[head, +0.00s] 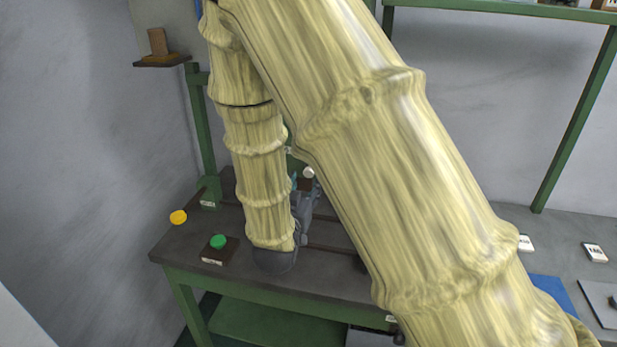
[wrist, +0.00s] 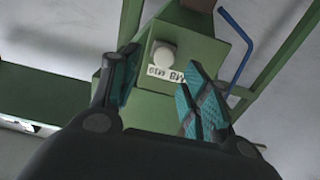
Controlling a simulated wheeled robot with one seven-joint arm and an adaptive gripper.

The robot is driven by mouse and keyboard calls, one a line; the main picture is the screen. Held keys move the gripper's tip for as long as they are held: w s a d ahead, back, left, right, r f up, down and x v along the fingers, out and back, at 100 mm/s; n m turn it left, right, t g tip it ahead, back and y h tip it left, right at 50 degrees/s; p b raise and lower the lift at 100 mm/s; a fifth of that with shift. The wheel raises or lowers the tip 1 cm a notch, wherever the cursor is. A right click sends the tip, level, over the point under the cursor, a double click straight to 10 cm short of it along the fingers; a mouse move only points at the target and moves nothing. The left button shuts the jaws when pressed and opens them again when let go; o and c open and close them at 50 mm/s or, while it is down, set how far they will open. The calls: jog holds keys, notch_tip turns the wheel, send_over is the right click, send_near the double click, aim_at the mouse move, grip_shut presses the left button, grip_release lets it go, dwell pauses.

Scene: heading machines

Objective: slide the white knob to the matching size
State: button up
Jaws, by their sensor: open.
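The white knob (wrist: 163,54) is on the front of a green box (wrist: 160,106) in the wrist view. A white label strip (wrist: 168,74) with size marks sits just beside it; the marks look upside down, seemingly M8 and M10. My gripper (wrist: 159,60) is open, with one teal-padded finger on each side of the knob in the picture. I cannot tell how far the fingertips are from it in depth. In the head view the knob (head: 309,172) shows as a small white spot beside my gripper (head: 304,188), and my arm hides most of the green box.
A green button (head: 219,242) on a dark block and a yellow button (head: 178,217) are at the left of the dark bench (head: 185,250). A blue bent rod (wrist: 236,48) is right of the box in the wrist view. Labelled plates (head: 595,252) lie on the right.

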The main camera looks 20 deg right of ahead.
jog(key=v, duration=0.5)
jog(key=shift+d, duration=0.1)
dwell(0.3)
jog(key=s+a+f+n+g+y+b, duration=0.1)
jog(key=s+f+n+g+y, duration=0.25)
jog(key=f, duration=1.25)
jog(key=s+f+n+g+y+b, duration=0.1)
jog(key=s+f+g+y+b, duration=0.2)
jog(key=s+f, duration=0.8)
jog(key=s+a+f+n+g+y, duration=0.1)
jog(key=s+f+n+g+y, duration=0.2)
jog(key=s+f, duration=1.7)
notch_tip(320, 180, down, 2)
jog(key=g+y, duration=0.2)
jog(key=g, duration=0.2)
jog(key=shift+s+a+b, duration=0.15)
jog(key=shift+a+b, duration=0.2)
jog(key=shift+a, duration=0.05)
jog(key=shift+d+f+g, duration=0.1)
jog(key=shift+g, duration=0.15)
